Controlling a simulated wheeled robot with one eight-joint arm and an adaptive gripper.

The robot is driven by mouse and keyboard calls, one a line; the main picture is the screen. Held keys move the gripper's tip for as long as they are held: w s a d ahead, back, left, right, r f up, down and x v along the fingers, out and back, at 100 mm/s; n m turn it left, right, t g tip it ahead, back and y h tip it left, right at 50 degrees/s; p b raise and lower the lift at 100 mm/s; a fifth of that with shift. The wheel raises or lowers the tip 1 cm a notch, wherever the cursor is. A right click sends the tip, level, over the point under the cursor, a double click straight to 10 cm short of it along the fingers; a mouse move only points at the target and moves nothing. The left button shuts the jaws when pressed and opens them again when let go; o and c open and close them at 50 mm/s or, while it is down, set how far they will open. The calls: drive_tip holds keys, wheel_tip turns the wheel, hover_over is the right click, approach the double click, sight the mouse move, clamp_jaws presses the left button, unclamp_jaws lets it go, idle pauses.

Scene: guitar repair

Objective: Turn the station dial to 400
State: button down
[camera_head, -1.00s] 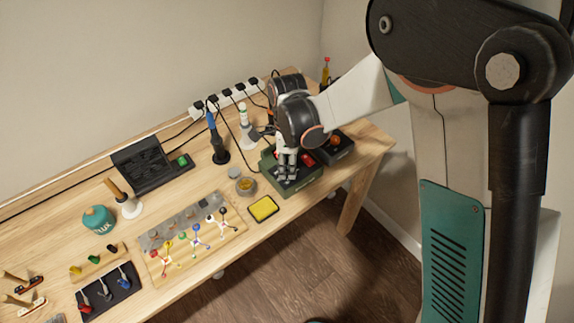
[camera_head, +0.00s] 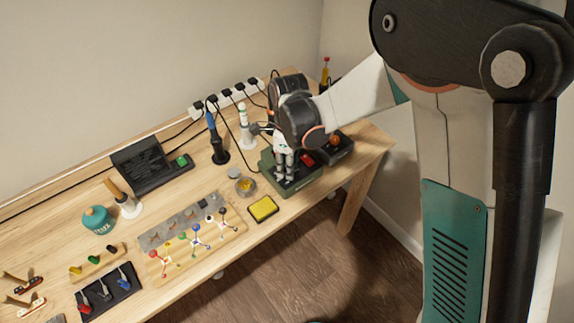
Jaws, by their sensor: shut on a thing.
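The green soldering station (camera_head: 306,184) sits near the right end of the bench, with a red part on its top right. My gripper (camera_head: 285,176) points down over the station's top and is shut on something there. The station dial is hidden by my fingers, so its setting cannot be read. The rest of my arm reaches in from the upper right and covers the back of the station.
A yellow sponge tray (camera_head: 263,208) and a round tin (camera_head: 245,186) stand left of the station. A blue-handled iron in a stand (camera_head: 216,140) and a power strip (camera_head: 228,98) are farther back.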

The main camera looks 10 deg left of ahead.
drive_tip(key=c, duration=1.3)
unclamp_jaws()
drive_tip(key=shift+c, duration=0.2)
drive_tip(key=shift+r, duration=0.1)
wheel_tip(320, 180, up, 12)
drive_tip(key=shift+w, duration=0.4)
